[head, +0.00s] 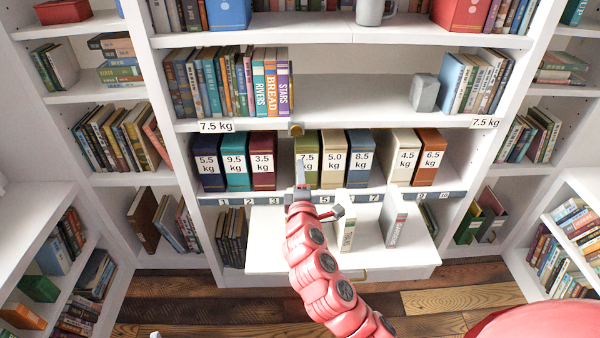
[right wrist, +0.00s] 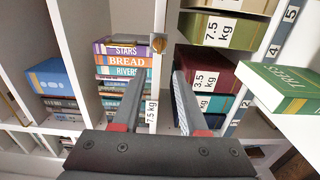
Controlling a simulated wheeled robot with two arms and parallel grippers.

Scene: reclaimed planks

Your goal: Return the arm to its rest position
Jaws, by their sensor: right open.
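My red right arm reaches up from the bottom of the head view to the middle shelf. Its right gripper (head: 300,165) is open and points at the shelf, in front of the gap between the maroon 3.5 kg box (head: 262,172) and the olive 7.5 kg box (head: 306,145). In the right wrist view, turned sideways, the gripper's two dark fingers (right wrist: 157,88) are apart. The shelf edge with a 7.5 kg label (right wrist: 152,108) shows between them, and nothing is held. Whether the fingers touch the shelf is unclear.
Other weight-labelled boxes (head: 361,160) stand along the shelf. A brass knob (head: 296,130) sits on the shelf edge above. Below, a white pull-out board (head: 285,250) carries a green-and-white book (head: 348,235) and a grey one (head: 395,231), close to my arm. The wooden floor (head: 450,300) is clear.

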